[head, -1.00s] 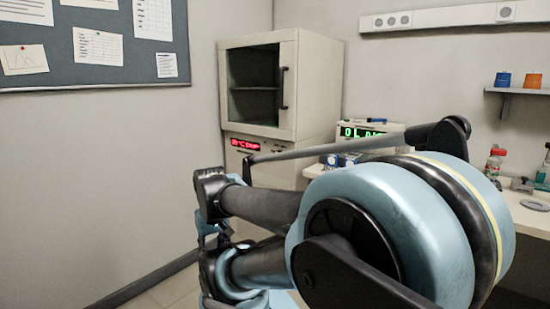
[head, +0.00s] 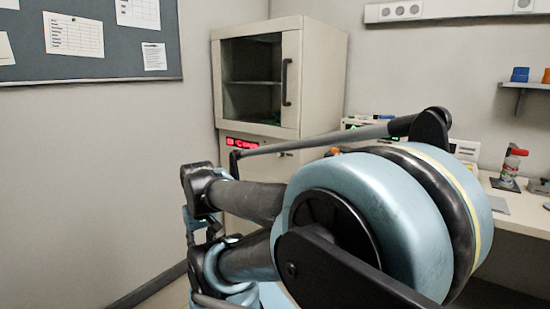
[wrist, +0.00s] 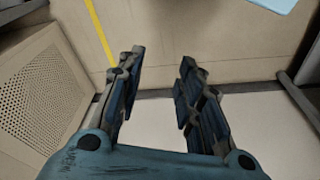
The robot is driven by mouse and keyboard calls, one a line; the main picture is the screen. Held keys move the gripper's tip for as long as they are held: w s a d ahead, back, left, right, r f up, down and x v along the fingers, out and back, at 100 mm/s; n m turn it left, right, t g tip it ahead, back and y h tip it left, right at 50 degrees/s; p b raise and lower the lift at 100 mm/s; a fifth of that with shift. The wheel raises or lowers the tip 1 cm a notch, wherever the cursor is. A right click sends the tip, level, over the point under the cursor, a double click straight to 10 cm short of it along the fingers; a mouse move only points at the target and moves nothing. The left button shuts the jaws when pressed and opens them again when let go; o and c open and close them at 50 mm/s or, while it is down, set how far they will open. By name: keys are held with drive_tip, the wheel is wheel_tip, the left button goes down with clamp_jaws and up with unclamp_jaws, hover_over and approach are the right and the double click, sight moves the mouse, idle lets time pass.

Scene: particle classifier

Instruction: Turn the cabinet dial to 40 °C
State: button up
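The beige cabinet (head: 322,85) stands in the corner in the head view, with a dark-windowed door and a black vertical handle (head: 287,82). Below the door is a red lit display (head: 242,143), too small to read surely. The dial cannot be made out; my arm crosses in front of the lower front. In the wrist view my gripper (wrist: 158,85) is open and empty, its fingers apart over a pale surface, with no dial between them. In the head view the gripper is not clearly visible.
A white bench (head: 525,210) runs along the right, holding a red-capped bottle (head: 514,161) and instruments partly hidden by my arm. A shelf (head: 527,86) hangs above. The wrist view shows a perforated panel (wrist: 42,93) at left and a yellow floor line (wrist: 100,32).

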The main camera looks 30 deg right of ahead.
drive_tip(key=o, duration=0.4)
drive_tip(key=shift+s+r, duration=0.1)
drive_tip(key=shift+c, duration=0.2)
drive_tip(key=w+d+r+n+t+h, duration=0.1)
drive_tip(key=w+d+r+n+h, duration=0.25)
drive_tip(key=w+d, duration=0.6)
drive_tip(key=w+d+r+n+t+h, duration=0.1)
drive_tip(key=w+d+r+n+h, duration=0.3)
drive_tip(key=w+d, duration=0.55)
drive_tip(key=w+d+r+n+t+h, duration=0.1)
drive_tip(key=w+d+r+n+h, duration=0.2)
drive_tip(key=w+d+n+h, duration=0.5)
drive_tip(key=w+d+n, duration=0.1)
drive_tip(key=w+d, duration=0.3)
drive_tip(key=d, duration=0.4)
drive_tip(key=w+d+n+t, duration=0.1)
drive_tip(key=w+d+n, duration=0.1)
drive_tip(key=w+d, duration=0.3)
drive_tip(key=w+d+f+n+h, duration=0.1)
drive_tip(key=w+d, duration=0.4)
drive_tip(key=d, duration=0.7)
drive_tip(key=shift+w+n+t, duration=0.2)
drive_tip(key=shift+n+t, duration=0.1)
drive_tip(key=shift+n, duration=0.15)
drive_tip(key=shift+d, duration=0.1)
drive_tip(key=c, duration=1.1)
